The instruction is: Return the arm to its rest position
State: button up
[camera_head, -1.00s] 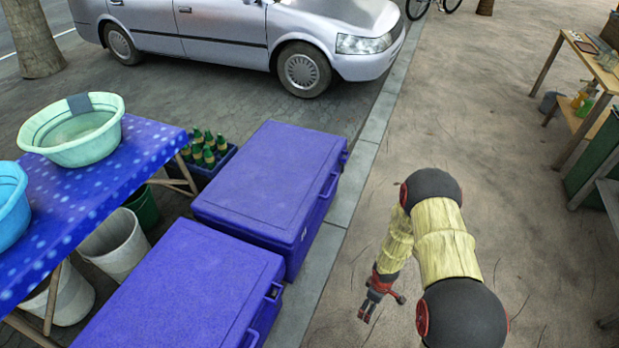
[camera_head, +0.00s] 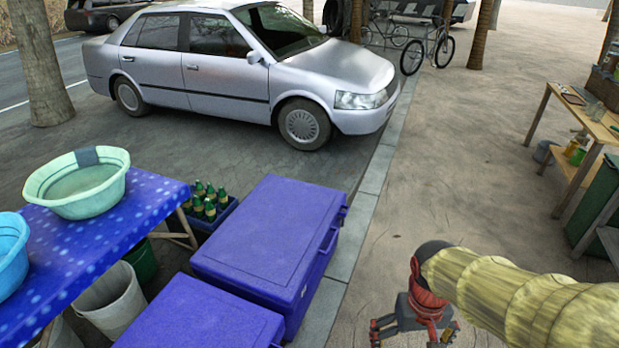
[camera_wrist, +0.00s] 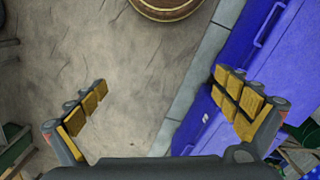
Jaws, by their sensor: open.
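My gripper (camera_head: 413,330) is at the lower right in the head view, at the end of my arm with its yellowish ribbed sleeve. It hangs over the bare ground to the right of the blue chests. In the wrist view my gripper (camera_wrist: 165,110) has its two yellow-padded fingers spread wide apart. Nothing is between them but ground, kerb and part of a blue chest (camera_wrist: 245,50) beyond. The gripper is empty.
Two blue chests (camera_head: 270,235) stand left of the kerb (camera_head: 362,215). A table with basins (camera_head: 150,215) is at the left, a wooden table (camera_head: 590,125) at the right. A silver car (camera_head: 240,75) is parked behind. A round wooden container (camera_wrist: 165,8) shows in the wrist view. Open ground lies right of the kerb.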

jog(key=s+a+r+t+p, duration=0.1)
jog(key=s+r+t, duration=0.1)
jog(key=r, duration=0.6)
jog(key=s+a+r+t, duration=0.1)
jog(key=s+r+t, duration=0.1)
jog(key=r, duration=0.6)
jog(key=shift+a+r+t+y+p, duration=0.15)
jog(key=shift+r+t+y+p, duration=0.2)
jog(key=shift+t, duration=0.55)
